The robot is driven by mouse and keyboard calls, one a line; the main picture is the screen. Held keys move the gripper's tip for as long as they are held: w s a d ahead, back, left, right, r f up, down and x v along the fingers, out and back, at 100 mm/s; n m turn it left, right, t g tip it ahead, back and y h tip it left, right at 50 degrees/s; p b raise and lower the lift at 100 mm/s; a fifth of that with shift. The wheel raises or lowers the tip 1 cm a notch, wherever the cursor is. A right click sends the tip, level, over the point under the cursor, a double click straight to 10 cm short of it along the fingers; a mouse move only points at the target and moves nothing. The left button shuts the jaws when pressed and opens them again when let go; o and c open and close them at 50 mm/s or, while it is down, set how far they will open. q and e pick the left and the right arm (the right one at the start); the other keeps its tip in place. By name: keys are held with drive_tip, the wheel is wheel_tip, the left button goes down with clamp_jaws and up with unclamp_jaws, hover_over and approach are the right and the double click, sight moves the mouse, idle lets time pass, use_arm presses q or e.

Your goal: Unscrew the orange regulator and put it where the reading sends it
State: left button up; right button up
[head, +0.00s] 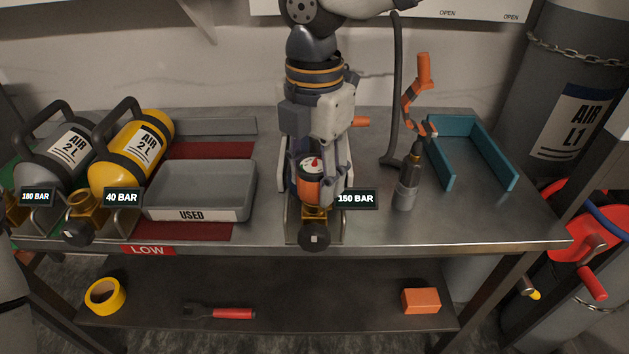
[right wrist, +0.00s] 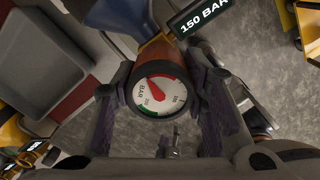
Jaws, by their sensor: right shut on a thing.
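The orange regulator (head: 308,188) with its round white gauge sits on a brass valve (head: 314,216) at the front of the bench, beside the 150 BAR label (head: 356,198). The gauge face also shows in the right wrist view (right wrist: 160,98), with a red needle. My right gripper (head: 320,180) comes down from above and is shut on the regulator, one finger on each side. A grey tray marked USED (head: 246,190) lies to its left, on a red area marked LOW (head: 148,250). The cylinder behind the regulator is mostly hidden by my right arm. My left gripper is out of view.
A hose tool (head: 408,180) and a blue open holder (head: 452,180) are at right. The bench's front right is clear.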

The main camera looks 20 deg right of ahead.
drive_tip(key=n, duration=1.5)
drive_tip(key=shift+n, duration=0.4)
drive_tip(key=o, duration=1.3)
drive_tip(key=shift+o, duration=0.2)
